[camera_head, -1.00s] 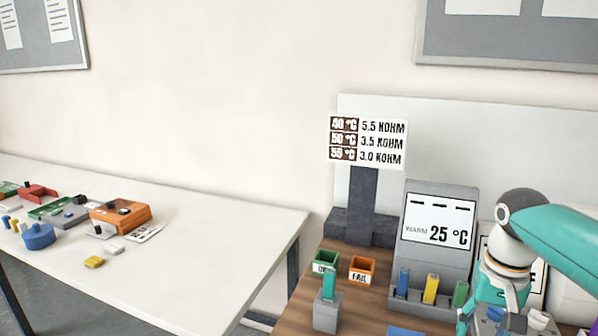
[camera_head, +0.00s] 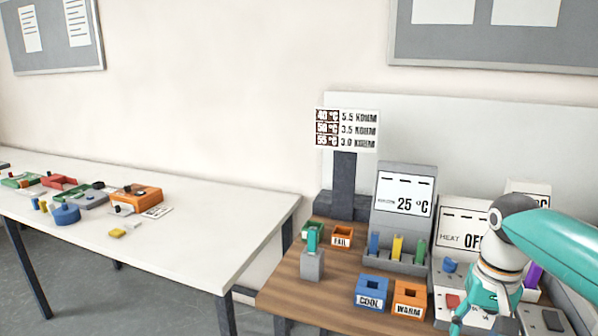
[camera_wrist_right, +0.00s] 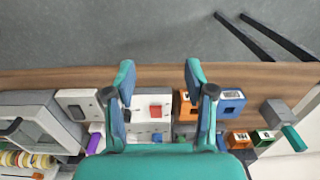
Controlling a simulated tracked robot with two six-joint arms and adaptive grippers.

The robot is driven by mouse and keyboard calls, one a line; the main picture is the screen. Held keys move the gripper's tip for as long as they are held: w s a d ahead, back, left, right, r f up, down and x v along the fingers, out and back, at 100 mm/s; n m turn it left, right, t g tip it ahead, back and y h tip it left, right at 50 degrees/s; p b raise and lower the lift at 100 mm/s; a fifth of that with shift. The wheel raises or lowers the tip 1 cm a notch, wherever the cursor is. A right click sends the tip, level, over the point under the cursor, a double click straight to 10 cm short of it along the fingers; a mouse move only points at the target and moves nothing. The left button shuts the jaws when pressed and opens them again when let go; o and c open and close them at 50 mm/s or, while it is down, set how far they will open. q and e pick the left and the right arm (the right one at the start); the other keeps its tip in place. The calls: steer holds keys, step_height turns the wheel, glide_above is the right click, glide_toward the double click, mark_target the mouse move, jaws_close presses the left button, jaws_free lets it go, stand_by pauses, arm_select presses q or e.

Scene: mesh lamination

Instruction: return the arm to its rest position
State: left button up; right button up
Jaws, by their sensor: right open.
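My right arm comes in from the right in the head view. Its gripper (camera_head: 468,322) points down at the lower edge of the view, over the front of the wooden bench (camera_head: 275,297), and its tips are partly cut off. In the right wrist view the two fingers of the gripper (camera_wrist_right: 158,76) are spread wide with nothing between them. Below and between them lies a grey unit with a red button (camera_wrist_right: 156,110). My left gripper is not in view.
A blue COOL bin (camera_head: 371,291) and an orange WARM bin (camera_head: 409,299) stand left of the gripper. Behind are a 25 °C display (camera_head: 404,197) and a HEAT display (camera_head: 458,228). A grey stand (camera_head: 312,266) holds a teal piece. A white table (camera_head: 180,215) stands left.

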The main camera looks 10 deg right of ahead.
steer(key=w+a+f+n+y, duration=0.1)
steer(key=a+f, duration=0.4)
steer(key=f, duration=0.4)
steer(key=w+a+f+n+y+p, duration=0.1)
steer(key=a+f, duration=0.3)
steer(key=f, duration=0.4)
steer(key=w+a+f+n+y, duration=0.1)
steer(key=a+f, duration=0.4)
steer(key=f, duration=0.4)
steer(key=s+a+f, duration=1)
steer(key=s+f, duration=0.3)
steer(key=s, duration=0.2)
steer(key=shift+n+y+p, duration=0.3)
steer(key=shift+y+p, duration=0.1)
steer(key=shift+p, duration=0.05)
steer(key=shift+s+f, duration=0.25)
steer(key=shift+s, duration=0.15)
steer(key=shift+c, duration=1.3)
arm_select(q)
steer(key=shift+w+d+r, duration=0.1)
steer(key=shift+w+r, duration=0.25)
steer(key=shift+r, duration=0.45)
